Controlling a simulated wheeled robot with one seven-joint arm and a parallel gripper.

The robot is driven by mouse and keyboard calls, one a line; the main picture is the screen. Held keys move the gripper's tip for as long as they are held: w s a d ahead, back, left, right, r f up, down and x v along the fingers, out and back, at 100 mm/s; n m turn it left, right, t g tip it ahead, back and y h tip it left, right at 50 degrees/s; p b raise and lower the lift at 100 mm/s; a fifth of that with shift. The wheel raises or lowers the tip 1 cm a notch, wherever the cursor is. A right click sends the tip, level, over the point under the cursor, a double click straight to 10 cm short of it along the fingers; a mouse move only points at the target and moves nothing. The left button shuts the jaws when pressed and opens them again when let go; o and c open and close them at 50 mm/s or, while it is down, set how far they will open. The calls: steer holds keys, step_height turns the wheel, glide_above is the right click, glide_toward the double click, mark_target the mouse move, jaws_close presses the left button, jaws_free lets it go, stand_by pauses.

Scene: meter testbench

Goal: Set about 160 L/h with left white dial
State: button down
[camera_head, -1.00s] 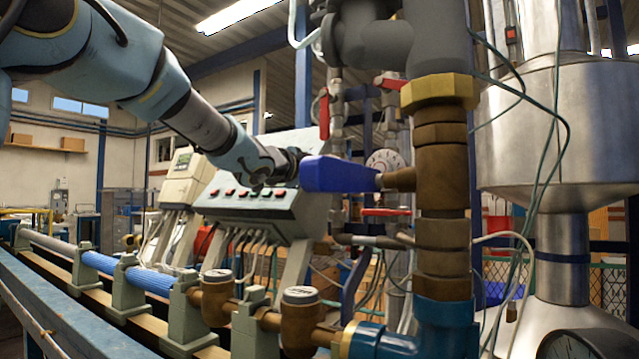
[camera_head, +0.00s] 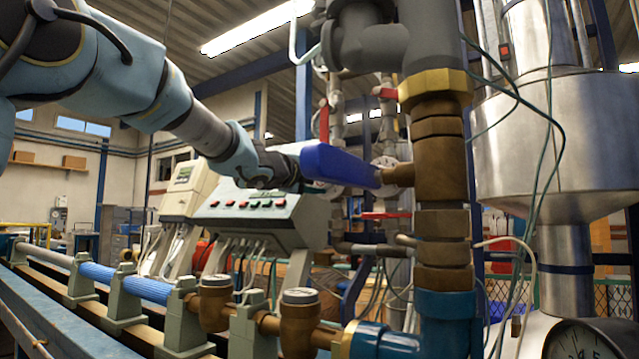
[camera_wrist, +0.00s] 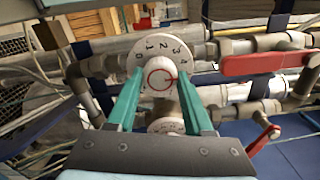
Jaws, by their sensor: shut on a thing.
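In the wrist view a white dial (camera_wrist: 160,48) with black numerals from 0 to 4 along its top faces me. Its round white knob (camera_wrist: 158,80) carries a red ring and a short red mark that seems to point right. My gripper (camera_wrist: 160,74) has its two teal fingers on either side of this knob, shut on it. In the head view my gripper's tips are hidden behind a blue valve handle (camera_head: 340,167). Another white dial (camera_head: 386,162) shows partly behind that handle.
Red-handled valves (camera_wrist: 265,63) and grey pipes lie right of the dial in the wrist view. A second numbered dial (camera_wrist: 166,125) sits below. A brown and brass pipe column (camera_head: 440,160) stands close in the head view. A control console (camera_head: 250,215) is behind the arm.

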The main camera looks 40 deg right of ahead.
stand_by(0.3)
steer(key=shift+c, duration=1.4)
jaws_free()
steer(key=b+v, duration=0.1)
steer(key=v, duration=1)
